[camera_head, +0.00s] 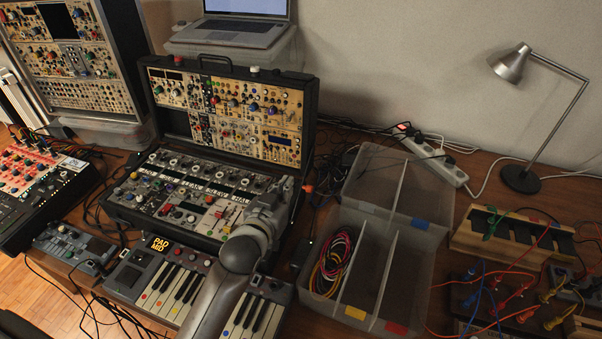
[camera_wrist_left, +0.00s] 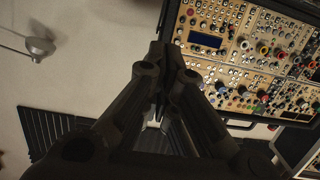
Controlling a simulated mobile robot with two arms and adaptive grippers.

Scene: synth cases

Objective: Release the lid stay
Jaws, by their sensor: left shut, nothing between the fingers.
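The synth case stands open, its lid (camera_head: 237,110) tilted up at the back and full of modules. Its base (camera_head: 190,193) lies flat in front with knobs and sliders. The lid panel also shows in the left wrist view (camera_wrist_left: 205,39), on the right side. My left gripper (camera_head: 284,190) is over the right end of the base, below the lid's lower right corner. Its fingers (camera_wrist_left: 160,52) are shut and empty. I cannot make out the lid stay; my gripper and arm cover part of the case's right side. My right gripper is not in view.
A clear divided bin (camera_head: 408,270) with coiled cables stands right of the case. A keyboard (camera_head: 172,285) lies in front, under my arm. A laptop (camera_head: 230,32) on a clear box is behind the lid. A lamp (camera_head: 521,178) stands at the back right. Loose cables lie around.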

